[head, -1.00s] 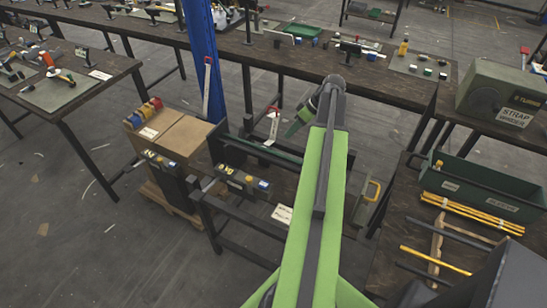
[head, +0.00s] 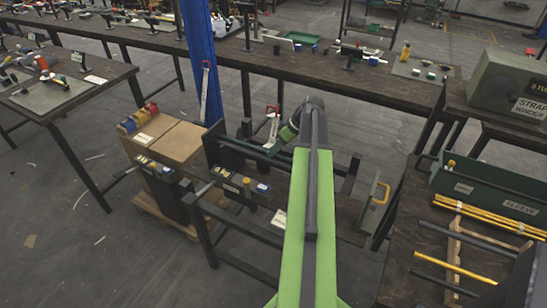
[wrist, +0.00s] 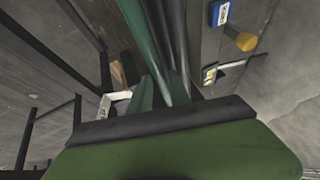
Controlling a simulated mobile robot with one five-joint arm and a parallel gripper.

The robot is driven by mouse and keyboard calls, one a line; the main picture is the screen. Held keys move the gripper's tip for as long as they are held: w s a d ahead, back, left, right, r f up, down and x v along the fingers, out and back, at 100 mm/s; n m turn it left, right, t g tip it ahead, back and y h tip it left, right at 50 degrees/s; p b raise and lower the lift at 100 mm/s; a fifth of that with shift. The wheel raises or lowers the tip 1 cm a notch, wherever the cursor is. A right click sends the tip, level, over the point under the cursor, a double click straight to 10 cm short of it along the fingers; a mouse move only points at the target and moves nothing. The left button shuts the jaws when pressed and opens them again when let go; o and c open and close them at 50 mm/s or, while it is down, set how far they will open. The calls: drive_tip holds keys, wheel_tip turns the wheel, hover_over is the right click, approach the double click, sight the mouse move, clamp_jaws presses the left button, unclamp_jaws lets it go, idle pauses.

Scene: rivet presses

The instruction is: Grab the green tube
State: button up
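In the wrist view a long green tube (wrist: 140,35) runs from the top edge down towards my gripper, with dark tubes (wrist: 178,45) close beside it on the right. My gripper (wrist: 155,95) is at the lower middle of that view, its green body and dark edge filling the bottom. Its narrow fingers are close to the tube's near end. I cannot tell whether they touch it or how far apart they are. In the head view my gripper (head: 289,131) is mostly hidden behind my own arm, over the dark rack. A green strip (head: 279,150) shows on the rack beneath it.
A blue post (head: 201,60) stands left of the rack, with cardboard boxes (head: 180,140) beside it. Yellow and blue parts (head: 245,183) sit on the rack's front. A bench at the right holds a green bin (head: 490,180) and yellow rods (head: 480,212). A long workbench (head: 350,68) runs behind.

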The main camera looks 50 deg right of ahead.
drive_tip(key=shift+r, duration=0.1)
drive_tip(key=shift+c, duration=0.4)
clamp_jaws()
drive_tip(key=shift+r+p, duration=0.5)
drive_tip(key=shift+p, duration=0.05)
wheel_tip(320, 180, up, 4)
drive_tip(key=p, duration=0.4)
drive_tip(key=s+a+r+p, duration=0.6)
drive_tip(key=s, duration=0.3)
drive_tip(key=shift+s+a, duration=0.25)
drive_tip(key=shift+s, duration=0.1)
